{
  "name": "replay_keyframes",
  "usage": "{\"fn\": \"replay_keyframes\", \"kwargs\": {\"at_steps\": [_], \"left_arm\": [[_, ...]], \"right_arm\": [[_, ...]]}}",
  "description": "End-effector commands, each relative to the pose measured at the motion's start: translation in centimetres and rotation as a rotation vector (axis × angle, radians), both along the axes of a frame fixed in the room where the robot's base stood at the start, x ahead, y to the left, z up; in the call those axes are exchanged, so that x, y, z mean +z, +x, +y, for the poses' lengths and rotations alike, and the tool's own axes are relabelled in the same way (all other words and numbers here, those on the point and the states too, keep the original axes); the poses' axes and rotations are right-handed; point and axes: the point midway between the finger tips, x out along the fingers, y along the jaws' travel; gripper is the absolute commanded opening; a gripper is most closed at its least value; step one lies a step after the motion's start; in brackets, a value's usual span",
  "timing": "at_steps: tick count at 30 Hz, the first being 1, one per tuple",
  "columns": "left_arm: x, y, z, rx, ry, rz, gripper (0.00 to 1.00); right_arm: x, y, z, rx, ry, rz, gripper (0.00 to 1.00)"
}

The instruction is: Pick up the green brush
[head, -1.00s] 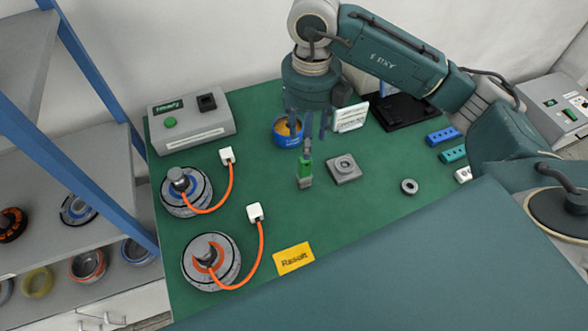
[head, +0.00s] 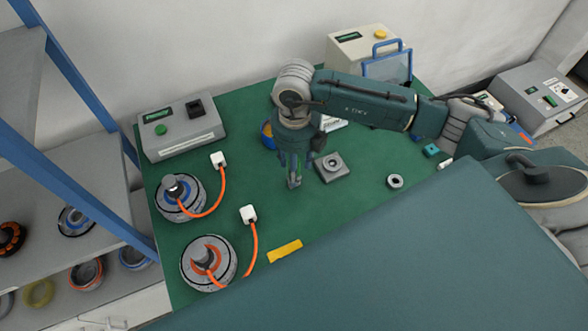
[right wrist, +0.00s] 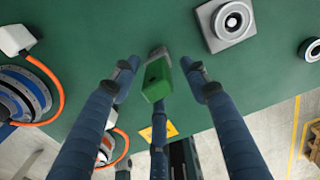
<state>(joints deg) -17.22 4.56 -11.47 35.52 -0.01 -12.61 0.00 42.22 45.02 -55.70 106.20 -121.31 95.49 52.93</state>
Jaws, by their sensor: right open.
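The green brush (right wrist: 157,82) stands out in the right wrist view, with a green block and a grey end, over the green table. In the head view it is mostly hidden behind my right gripper. My right gripper (head: 293,178) points down over the brush's place on the table. In the right wrist view its dark fingers (right wrist: 160,76) are spread, with the brush between them. I cannot tell whether any finger touches it. My left gripper is not in view.
A grey square block with a round hub (head: 333,167) lies just right of the gripper. Two motors with orange cables (head: 181,197) (head: 209,263) stand at left. A grey control box (head: 181,128) is at the back left. A yellow label (head: 285,251) lies near the front edge.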

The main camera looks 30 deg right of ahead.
Motion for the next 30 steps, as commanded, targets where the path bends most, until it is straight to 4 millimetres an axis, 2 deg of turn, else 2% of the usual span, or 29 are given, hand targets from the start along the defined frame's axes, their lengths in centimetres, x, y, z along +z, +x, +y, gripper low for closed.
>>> {"fn": "replay_keyframes", "kwargs": {"at_steps": [6,8,13,24,30], "left_arm": [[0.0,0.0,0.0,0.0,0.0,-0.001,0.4],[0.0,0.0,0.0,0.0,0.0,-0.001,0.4],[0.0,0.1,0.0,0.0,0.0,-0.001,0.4],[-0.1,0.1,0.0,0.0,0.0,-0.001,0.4],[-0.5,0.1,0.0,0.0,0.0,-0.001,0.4]], "right_arm": [[-0.2,0.1,0.1,0.001,0.001,-0.002,0.45],[-0.1,0.1,0.1,0.001,0.001,-0.002,0.35],[-0.1,0.1,0.1,0.001,0.001,-0.002,0.01],[0.0,0.1,0.1,0.001,0.001,-0.002,0.0],[1.6,0.2,0.1,0.002,0.002,-0.006,0.0]]}}
